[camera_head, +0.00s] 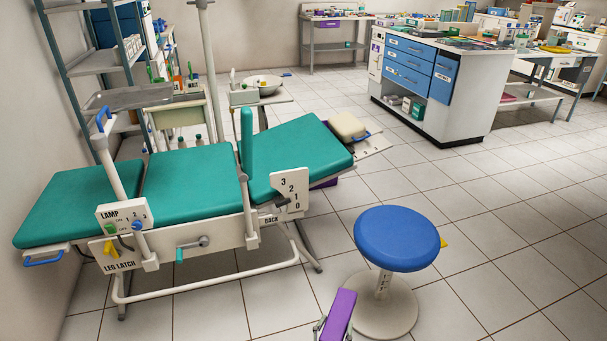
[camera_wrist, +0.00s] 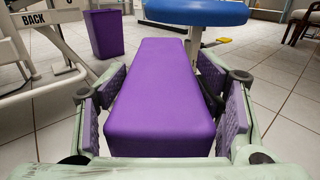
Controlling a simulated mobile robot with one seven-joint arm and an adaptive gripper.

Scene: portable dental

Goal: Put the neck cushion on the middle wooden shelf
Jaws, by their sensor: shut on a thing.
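A long purple padded block, which I take to be the neck cushion (camera_wrist: 160,100), lies lengthwise between the two pads of my gripper (camera_wrist: 164,104) in the wrist view. The jaws are shut on its sides. In the head view the purple cushion (camera_head: 339,316) shows at the bottom edge, in front of the blue stool, with a little of my gripper (camera_head: 334,330) beside it. A grey-blue shelf rack (camera_head: 103,61) stands at the left wall. I cannot clearly pick out a middle wooden shelf in either view.
A blue round stool (camera_head: 397,238) is close by. The green dental chair (camera_head: 190,187) fills the left, with a lamp post (camera_head: 122,170) and side frame. A drawer cabinet (camera_head: 423,70) stands behind. A purple bin (camera_wrist: 106,34) is on the floor. Tiled floor is clear at right.

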